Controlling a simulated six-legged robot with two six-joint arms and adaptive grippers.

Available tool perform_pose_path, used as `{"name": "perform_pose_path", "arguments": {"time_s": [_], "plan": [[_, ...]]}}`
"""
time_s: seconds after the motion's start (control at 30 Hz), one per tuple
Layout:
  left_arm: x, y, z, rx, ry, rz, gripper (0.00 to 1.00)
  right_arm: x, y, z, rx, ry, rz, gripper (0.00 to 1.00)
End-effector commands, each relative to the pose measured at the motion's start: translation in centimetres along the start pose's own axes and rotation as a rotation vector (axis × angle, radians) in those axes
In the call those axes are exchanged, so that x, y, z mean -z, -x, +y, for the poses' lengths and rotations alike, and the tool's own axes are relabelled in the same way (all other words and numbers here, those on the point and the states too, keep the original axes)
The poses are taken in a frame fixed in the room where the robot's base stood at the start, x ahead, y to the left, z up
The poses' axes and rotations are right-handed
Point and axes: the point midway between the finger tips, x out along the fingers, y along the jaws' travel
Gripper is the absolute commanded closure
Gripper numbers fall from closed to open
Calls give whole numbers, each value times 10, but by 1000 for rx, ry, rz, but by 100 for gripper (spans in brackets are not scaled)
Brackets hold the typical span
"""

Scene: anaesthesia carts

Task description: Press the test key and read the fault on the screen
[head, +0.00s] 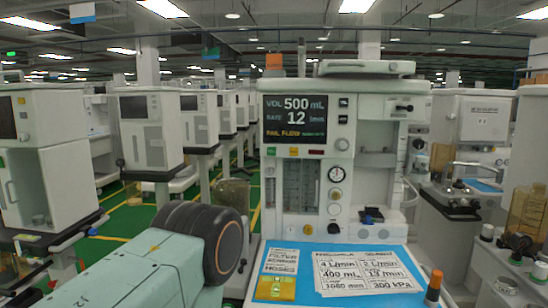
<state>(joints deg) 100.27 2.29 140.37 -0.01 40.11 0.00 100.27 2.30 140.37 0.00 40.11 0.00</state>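The anaesthesia cart (378,115) stands upright straight ahead. Its dark screen (295,136) is lit and reads VOL 500 mL and RATE 12 /min. Below that, yellow text reads FAIL FLOW, with small green text beside it that is too small to read. Small dark keys (343,102) and a round knob (342,144) sit right of the screen. I cannot tell which one is the test key. Neither gripper shows. A pale green link of my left arm with a dark round joint comes in from the lower left, in front of the cart's lower left side.
A blue worktop (395,262) with printed cards (365,272) and a yellow label (275,288) juts out below the screen. An orange-capped post (433,286) stands at its right edge. Other carts (150,130) stand left and right (482,120). Green floor shows between them.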

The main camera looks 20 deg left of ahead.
Motion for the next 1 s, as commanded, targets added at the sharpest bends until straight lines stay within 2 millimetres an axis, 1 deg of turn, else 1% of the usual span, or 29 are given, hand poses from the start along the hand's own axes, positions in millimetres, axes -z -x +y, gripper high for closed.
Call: {"name": "perform_pose_path", "arguments": {"time_s": [0.47, 1.0], "plan": [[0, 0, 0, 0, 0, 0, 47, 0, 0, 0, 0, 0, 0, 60], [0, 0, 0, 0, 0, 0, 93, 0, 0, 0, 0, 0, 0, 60]]}}
